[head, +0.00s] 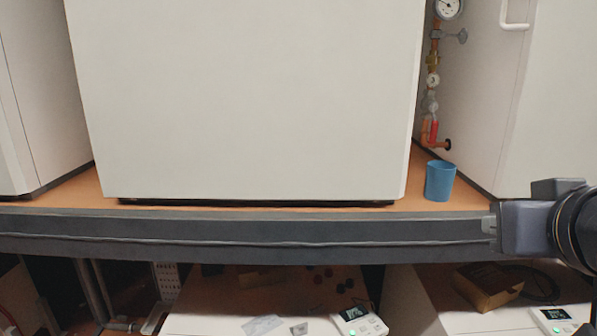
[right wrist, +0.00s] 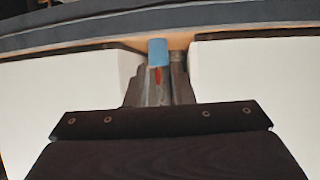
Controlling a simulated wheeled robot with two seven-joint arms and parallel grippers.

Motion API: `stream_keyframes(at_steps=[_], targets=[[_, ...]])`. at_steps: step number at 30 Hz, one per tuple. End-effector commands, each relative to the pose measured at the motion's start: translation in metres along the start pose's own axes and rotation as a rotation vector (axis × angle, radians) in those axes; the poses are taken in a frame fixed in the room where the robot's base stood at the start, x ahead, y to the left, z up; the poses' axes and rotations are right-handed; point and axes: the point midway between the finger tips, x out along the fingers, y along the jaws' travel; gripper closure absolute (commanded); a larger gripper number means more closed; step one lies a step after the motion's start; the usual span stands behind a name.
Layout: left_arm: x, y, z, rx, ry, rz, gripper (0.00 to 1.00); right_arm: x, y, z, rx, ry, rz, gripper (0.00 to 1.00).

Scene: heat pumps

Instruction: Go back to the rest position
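My right gripper (head: 492,225) comes in from the right edge in the head view, in front of the shelf's dark front edge. In the right wrist view its two grey fingers (right wrist: 160,86) point away from me. A narrow gap with a bit of red behind it shows between them, so it looks open and holds nothing that I can see. The fingertips are hard to make out. My left gripper is in neither view.
A blue cup (head: 440,181) stands upright on the orange shelf (head: 75,192), apart from the gripper. A large white cabinet (head: 250,100) stands behind the shelf edge. Copper pipework with a gauge (head: 447,8) runs behind the cup. Below are a brown box (head: 487,287) and a small device (head: 358,321).

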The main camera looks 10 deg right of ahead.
Motion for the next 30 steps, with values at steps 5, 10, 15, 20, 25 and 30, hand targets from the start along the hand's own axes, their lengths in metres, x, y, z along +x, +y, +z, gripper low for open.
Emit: stream_keyframes(at_steps=[5,10,15,20,25,30], targets=[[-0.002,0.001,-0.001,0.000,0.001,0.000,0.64,0.025,-0.012,0.035,-0.022,-0.089,-0.059,0.78],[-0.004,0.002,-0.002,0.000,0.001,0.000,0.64,0.053,-0.030,0.088,-0.039,-0.211,-0.148,0.78],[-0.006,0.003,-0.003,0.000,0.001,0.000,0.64,0.079,-0.057,0.172,-0.028,-0.388,-0.286,0.78],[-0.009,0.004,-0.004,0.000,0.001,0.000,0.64,0.084,-0.086,0.258,0.022,-0.554,-0.428,0.78],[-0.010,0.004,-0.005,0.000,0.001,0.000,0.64,0.080,-0.102,0.302,0.063,-0.638,-0.501,0.78],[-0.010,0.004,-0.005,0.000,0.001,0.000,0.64,0.079,-0.104,0.307,0.069,-0.647,-0.509,0.78]])
